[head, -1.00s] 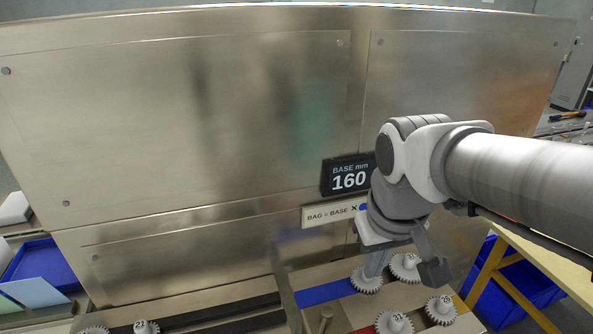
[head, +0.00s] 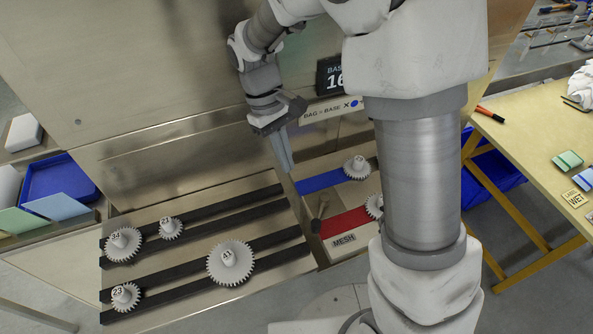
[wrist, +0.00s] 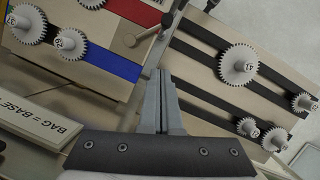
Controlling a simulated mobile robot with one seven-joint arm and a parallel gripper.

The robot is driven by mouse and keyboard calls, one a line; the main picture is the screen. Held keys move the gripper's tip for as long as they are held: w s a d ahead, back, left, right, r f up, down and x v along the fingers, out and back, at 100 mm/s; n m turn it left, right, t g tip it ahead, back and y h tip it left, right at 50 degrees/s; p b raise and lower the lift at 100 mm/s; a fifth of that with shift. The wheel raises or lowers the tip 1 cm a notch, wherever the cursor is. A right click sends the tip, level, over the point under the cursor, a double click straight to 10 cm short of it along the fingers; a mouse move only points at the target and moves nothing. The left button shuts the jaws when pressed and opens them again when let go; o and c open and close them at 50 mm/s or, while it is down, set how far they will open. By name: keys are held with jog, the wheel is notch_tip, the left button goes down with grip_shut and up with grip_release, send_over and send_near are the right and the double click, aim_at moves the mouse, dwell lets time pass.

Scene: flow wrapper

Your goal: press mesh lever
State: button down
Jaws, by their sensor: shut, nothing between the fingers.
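In the wrist view the closed fingers (wrist: 160,74) show in the middle.
Blue (head: 325,181) and red (head: 345,221) strips with white gears lie on the right panel. Several numbered gears, one marked 41 (head: 230,263), sit on black rails at left. A metal wall with a BAG = BASE sign (head: 325,111) stands behind. My arm hides part of the right side.

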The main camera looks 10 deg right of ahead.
jog(key=shift+a+f, duration=0.7)
jog(key=shift+f, duration=0.1)
jog(key=p, duration=0.1)
send_near(321, 212)
jog(key=a+f, duration=0.4)
jog(key=shift+s+a+f, duration=0.2)
jog(key=shift+a+f, duration=0.05)
jog(key=shift+f, duration=0.15)
jog(key=shift+s+d+f+p, duration=0.25)
jog(key=shift+s+d+p, duration=0.1)
jog(key=shift+s+d, duration=0.4)
jog(key=shift+s+d+f+p, duration=0.2)
jog(key=shift+s+d+p, duration=0.15)
jog(key=shift+s+d, duration=0.4)
